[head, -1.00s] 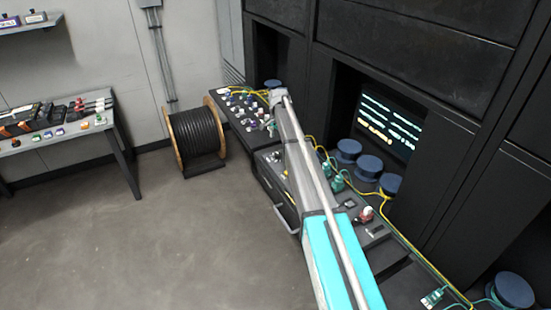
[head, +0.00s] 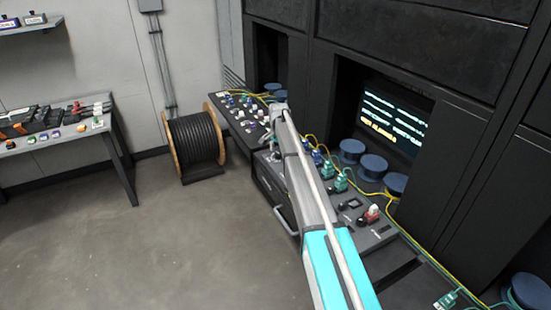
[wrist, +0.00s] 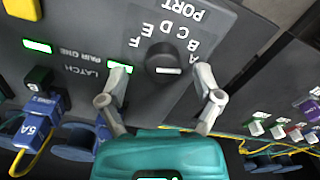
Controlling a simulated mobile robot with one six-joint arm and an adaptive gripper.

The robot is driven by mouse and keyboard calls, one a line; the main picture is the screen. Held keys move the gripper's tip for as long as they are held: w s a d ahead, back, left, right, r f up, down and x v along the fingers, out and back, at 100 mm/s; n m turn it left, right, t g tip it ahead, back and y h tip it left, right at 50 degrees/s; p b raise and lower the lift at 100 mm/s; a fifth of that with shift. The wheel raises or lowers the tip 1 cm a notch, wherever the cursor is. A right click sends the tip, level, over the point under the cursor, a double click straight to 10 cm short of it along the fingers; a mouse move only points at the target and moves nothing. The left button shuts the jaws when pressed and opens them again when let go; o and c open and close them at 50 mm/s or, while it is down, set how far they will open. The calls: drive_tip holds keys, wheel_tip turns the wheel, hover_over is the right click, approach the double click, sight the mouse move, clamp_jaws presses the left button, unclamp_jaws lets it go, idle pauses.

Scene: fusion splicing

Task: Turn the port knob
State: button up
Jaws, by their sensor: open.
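The port knob (wrist: 163,60) is a round black dial with a short white mark on its rim, set on a dark panel (wrist: 215,40). The letters A to F and the word PORT are printed around it, upside down in the wrist view. My gripper (wrist: 165,73) is open, with one grey finger on either side of the knob. I cannot tell whether the fingers touch it or how far above the panel they are. In the head view my arm covers the knob and my gripper.
Lit green indicators (wrist: 37,46) and a blue plug marked 5A (wrist: 35,130) are left of the knob. Coloured connectors (wrist: 295,135) are at right. In the head view, blue spools (head: 373,167) and yellow cable line the bench back; a cable reel (head: 194,143) stands on open floor.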

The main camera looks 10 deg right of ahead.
drive_tip(key=shift+f+b, duration=0.4)
drive_tip(key=shift+f, duration=0.25)
drive_tip(key=shift+c, duration=0.2)
drive_tip(key=c, duration=1.1)
drive_tip(key=shift+a, duration=0.35)
drive_tip(key=shift+d, duration=0.3)
